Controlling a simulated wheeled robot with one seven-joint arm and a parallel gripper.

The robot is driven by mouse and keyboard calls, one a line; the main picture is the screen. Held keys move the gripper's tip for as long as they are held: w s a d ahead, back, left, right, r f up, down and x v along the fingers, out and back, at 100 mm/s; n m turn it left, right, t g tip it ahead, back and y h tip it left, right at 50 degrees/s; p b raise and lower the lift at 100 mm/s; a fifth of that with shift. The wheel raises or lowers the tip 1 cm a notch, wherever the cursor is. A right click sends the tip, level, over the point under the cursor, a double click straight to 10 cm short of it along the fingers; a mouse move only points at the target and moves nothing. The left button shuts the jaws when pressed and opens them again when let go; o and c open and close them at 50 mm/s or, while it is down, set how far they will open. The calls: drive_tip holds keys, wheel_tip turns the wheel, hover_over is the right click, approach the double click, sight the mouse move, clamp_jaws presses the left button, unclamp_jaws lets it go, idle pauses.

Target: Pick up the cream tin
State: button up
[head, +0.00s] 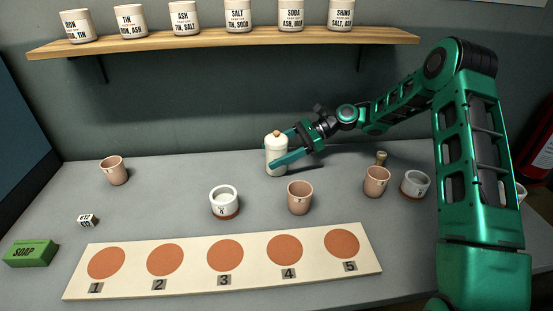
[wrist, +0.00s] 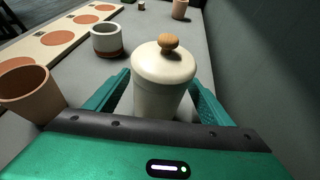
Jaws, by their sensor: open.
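The cream tin (head: 276,157) is a tall cream canister with a lid and a round wooden knob. It stands upright on the grey table, towards the wall, and also shows in the wrist view (wrist: 163,80). My gripper (head: 280,152) is open around it at about its mid-height, one green finger on each side. In the wrist view the fingers (wrist: 160,88) flank the tin's body. I cannot tell whether either finger touches it. The tin's lower part is hidden in the wrist view by my gripper.
A terracotta cup (head: 300,198) and a white-and-terracotta pot (head: 224,203) stand in front of the tin. Another terracotta cup (head: 377,181) stands to the right. A numbered board (head: 195,282) with orange discs lies along the front. A shelf (head: 225,40) holds several labelled jars above.

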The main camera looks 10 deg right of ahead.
sight(267, 157)
drive_tip(key=shift+x, duration=1.8)
drive_tip(key=c, duration=1.2)
